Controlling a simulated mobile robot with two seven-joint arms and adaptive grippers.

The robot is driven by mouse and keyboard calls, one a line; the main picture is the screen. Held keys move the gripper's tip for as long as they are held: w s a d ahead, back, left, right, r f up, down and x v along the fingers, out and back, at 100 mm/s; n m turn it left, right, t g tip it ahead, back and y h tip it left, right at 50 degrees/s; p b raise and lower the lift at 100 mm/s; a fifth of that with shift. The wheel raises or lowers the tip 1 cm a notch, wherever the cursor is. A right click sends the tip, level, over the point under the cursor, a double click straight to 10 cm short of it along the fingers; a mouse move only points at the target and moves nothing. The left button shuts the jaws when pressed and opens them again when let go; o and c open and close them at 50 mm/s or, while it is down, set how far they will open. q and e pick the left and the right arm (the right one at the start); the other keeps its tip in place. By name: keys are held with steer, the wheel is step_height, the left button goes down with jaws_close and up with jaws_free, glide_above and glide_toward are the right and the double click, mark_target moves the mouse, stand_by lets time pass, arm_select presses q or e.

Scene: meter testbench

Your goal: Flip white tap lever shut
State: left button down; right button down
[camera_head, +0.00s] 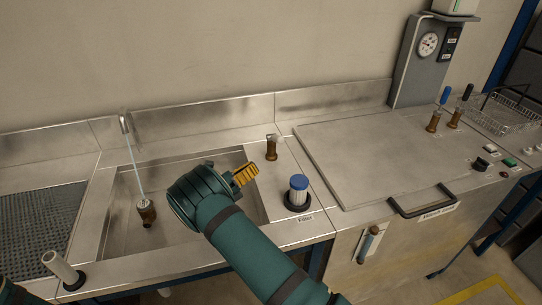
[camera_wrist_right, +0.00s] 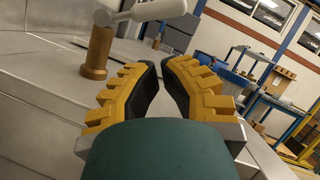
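The white tap lever (camera_head: 273,138) sits on top of a brown tap (camera_head: 271,151) on the steel counter behind the sink's right side. In the right wrist view the white lever (camera_wrist_right: 150,9) shows large at the top, above the brass tap body (camera_wrist_right: 97,52). It runs sideways from the tap. My right gripper (camera_head: 248,173) has yellow fingers and is just in front and left of the tap, apart from it in the head view. In the wrist view the fingertips (camera_wrist_right: 160,62) are nearly together with nothing held. My left gripper is out of view.
A blue-capped filter (camera_head: 298,188) stands right of my right gripper. The sink (camera_head: 125,225) holds a brown fitting (camera_head: 147,211) with a thin tube. A flat steel lid (camera_head: 385,155) and two more taps (camera_head: 433,121) are to the right. A white cylinder (camera_head: 62,266) leans at front left.

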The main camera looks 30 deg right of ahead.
mark_target(276, 138)
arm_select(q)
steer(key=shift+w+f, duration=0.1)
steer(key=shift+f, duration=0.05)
arm_select(e)
steer(key=x, duration=0.9)
steer(key=shift+d+r, duration=0.15)
steer(key=shift+d, duration=0.2)
